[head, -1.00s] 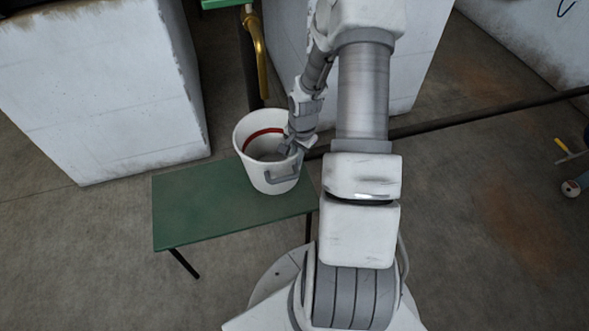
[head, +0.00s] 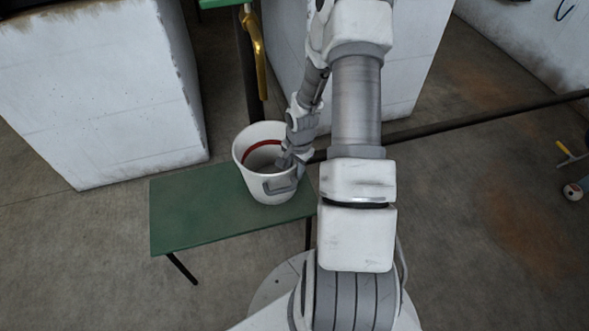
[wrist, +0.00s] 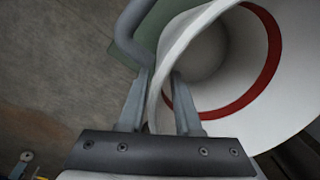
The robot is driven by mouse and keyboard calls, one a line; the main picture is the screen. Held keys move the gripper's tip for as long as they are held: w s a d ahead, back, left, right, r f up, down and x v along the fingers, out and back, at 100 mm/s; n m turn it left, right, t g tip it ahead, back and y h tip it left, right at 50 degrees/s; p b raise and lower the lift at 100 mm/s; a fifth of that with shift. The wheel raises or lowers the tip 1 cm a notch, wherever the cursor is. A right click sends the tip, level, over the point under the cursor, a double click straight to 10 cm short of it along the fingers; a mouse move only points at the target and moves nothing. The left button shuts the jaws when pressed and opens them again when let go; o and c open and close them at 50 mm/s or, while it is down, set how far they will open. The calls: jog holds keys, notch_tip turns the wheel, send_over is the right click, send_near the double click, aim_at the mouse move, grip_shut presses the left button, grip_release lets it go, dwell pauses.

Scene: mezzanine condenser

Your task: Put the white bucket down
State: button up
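The white bucket (head: 256,190) has a red band inside and a grey handle on its near side. It appears upright over the right part of a green table (head: 190,215). I cannot tell whether its base touches the tabletop. My gripper (head: 287,164) is at the bucket's right rim. In the wrist view, the two fingers (wrist: 161,78) straddle the wall of the bucket (wrist: 235,118), one inside and one outside, and appear shut on it. The grey handle (wrist: 127,35) lies just outside the left finger.
Large white blocks (head: 95,90) stand behind and left of the table. A brass pipe (head: 254,40) rises behind the bucket. A long dark bar (head: 480,117) crosses to the right. A yellow and white item (head: 567,152) lies at the far right. The table's left part is bare.

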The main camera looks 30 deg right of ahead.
notch_tip(320, 180, up, 12)
jog(key=s+p, duration=0.1)
jog(key=p, duration=0.3)
jog(key=shift+d+r, duration=0.15)
jog(key=shift+d, duration=0.05)
dwell(0.5)
jog(key=s+a+r+n+t+h, duration=0.1)
jog(key=s+a+r+n, duration=0.1)
jog(key=a+r+n, duration=0.5)
jog(key=s+a+r+t+p, duration=0.1)
jog(key=a+r, duration=0.3)
jog(key=r, duration=0.8)
jog(key=s+a+r+n+t+h, duration=0.1)
jog(key=s+a+r+n, duration=0.1)
jog(key=a+r+n, duration=0.5)
jog(key=s+r+t+y, duration=0.15)
jog(key=s+r, duration=0.35)
jog(key=s, duration=0.5)
notch_tip(320, 180, up, 16)
jog(key=p, duration=1.4)
jog(key=shift+f, duration=0.25)
